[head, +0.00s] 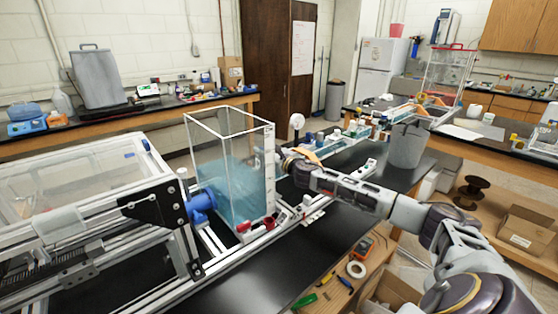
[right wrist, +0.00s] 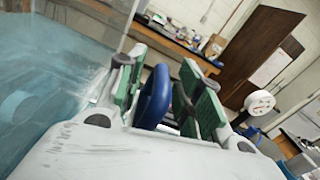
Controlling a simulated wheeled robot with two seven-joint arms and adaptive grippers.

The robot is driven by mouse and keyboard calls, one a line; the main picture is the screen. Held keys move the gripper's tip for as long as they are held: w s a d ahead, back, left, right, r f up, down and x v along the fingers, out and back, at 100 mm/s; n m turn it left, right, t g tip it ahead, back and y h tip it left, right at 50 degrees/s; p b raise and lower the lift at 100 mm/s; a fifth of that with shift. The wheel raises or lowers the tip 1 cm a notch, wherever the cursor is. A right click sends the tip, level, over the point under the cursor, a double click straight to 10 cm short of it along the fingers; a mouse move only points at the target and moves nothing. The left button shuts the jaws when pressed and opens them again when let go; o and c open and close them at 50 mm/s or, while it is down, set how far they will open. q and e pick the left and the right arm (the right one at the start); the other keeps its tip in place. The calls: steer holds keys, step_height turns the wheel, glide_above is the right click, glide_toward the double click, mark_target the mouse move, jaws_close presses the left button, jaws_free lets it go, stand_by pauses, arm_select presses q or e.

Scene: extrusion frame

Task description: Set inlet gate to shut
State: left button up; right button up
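My right gripper (right wrist: 162,75) has its green-padded fingers apart, one on each side of a blue handle (right wrist: 154,98). A gap shows beside the handle; I cannot tell whether either pad touches it. I take this handle for the inlet gate's; its setting cannot be read. In the head view my right gripper (head: 287,157) is at the right side of the clear water tank (head: 226,133), and the handle is hidden there. The tank also shows at the left of the right wrist view (right wrist: 55,75). My left gripper is not in view.
A blue fitting (head: 201,202) joins the tank's left side to the metal frame (head: 80,240). A white round dial (head: 297,121) stands behind my gripper. A grey bucket (head: 407,146) is on the right. The black bench top (head: 300,250) is mostly clear in front.

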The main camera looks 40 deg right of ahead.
steer(key=shift+s+d, duration=0.1)
steer(key=shift+s+d, duration=0.1)
steer(key=shift+s, duration=1.2)
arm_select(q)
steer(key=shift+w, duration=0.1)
arm_select(e)
steer(key=shift+s+d, duration=0.15)
steer(key=shift+s, duration=1)
steer(key=shift+s+d, duration=0.1)
steer(key=shift+s, duration=1.05)
steer(key=shift+s+d, duration=0.2)
steer(key=shift+s, duration=1.9)
arm_select(q)
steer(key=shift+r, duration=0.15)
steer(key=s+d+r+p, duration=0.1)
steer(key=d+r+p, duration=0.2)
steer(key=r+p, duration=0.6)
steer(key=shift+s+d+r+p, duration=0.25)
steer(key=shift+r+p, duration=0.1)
steer(key=shift+p, duration=0.2)
arm_select(e)
step_height(320, 180, up, 10)
